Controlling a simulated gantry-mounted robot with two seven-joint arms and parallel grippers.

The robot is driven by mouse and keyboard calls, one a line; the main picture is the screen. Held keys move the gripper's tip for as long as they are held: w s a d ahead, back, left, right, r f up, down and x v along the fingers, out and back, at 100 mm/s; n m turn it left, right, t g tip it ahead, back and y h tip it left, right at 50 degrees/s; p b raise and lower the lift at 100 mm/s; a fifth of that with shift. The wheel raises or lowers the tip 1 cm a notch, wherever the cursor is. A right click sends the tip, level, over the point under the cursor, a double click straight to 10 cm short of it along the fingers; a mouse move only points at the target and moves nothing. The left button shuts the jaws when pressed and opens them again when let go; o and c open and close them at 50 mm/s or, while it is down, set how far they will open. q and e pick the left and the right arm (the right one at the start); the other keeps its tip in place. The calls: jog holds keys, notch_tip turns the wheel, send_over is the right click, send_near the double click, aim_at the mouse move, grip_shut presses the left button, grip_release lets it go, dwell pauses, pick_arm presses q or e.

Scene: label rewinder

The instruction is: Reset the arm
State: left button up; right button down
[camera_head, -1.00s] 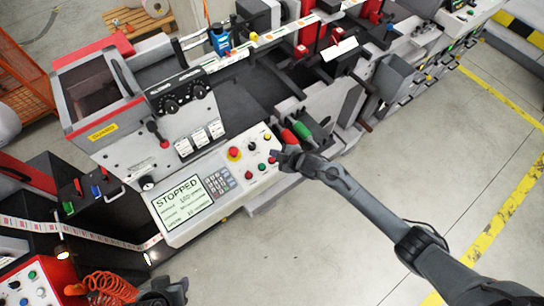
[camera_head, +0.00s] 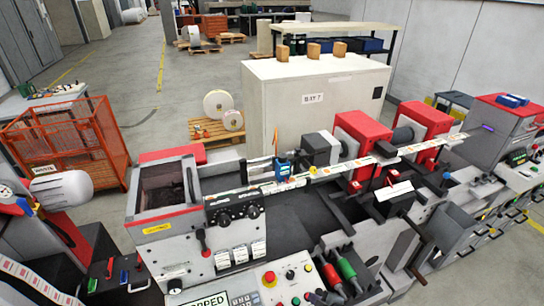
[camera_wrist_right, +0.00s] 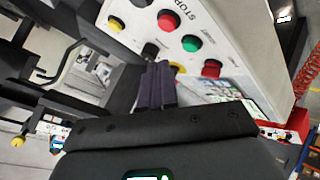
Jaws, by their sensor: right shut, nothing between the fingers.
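My right gripper (camera_head: 322,297) shows at the bottom edge of the head view, at the right end of the control panel (camera_head: 255,290). In the right wrist view its dark fingers (camera_wrist_right: 157,84) are together with nothing between them. They stand over the panel's button face (camera_wrist_right: 222,30), near a red button (camera_wrist_right: 211,68) and a green button (camera_wrist_right: 190,43). A yellow part (camera_wrist_right: 178,68) is partly hidden behind the fingers. I cannot tell whether the fingertips touch the panel. My left gripper is not in view.
The label rewinder (camera_head: 285,205) fills the middle. Red-handled and green-handled tools (camera_head: 347,268) stand in a holder close to my right gripper. An orange wire cage (camera_head: 75,140) is at left. A white cabinet (camera_head: 310,110) stands behind the machine.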

jog(key=s+a+f+m+g+p, duration=0.1)
jog(key=s+a, duration=0.2)
jog(key=s, duration=0.5)
jog(key=s+a+f+m+g+p, duration=0.1)
jog(key=s+a+p, duration=0.15)
jog(key=s, duration=0.55)
jog(key=s+d+r+m+g+h, duration=0.1)
jog(key=s+d+r+m, duration=0.2)
jog(key=s+r, duration=0.2)
jog(key=s+d+r+m+g+h, duration=0.1)
jog(key=s+d+r+m+h, duration=0.1)
jog(key=r, duration=0.6)
jog(key=s+d+r+m+g+h+p, duration=0.1)
jog(key=s+d+r+m+g, duration=0.1)
jog(key=s+d+r+m, duration=0.2)
jog(key=s+r+m, duration=0.1)
jog(key=s+r, duration=0.2)
jog(key=shift+s+r, duration=0.3)
jog(key=shift+r, duration=0.05)
jog(key=shift+d, duration=0.1)
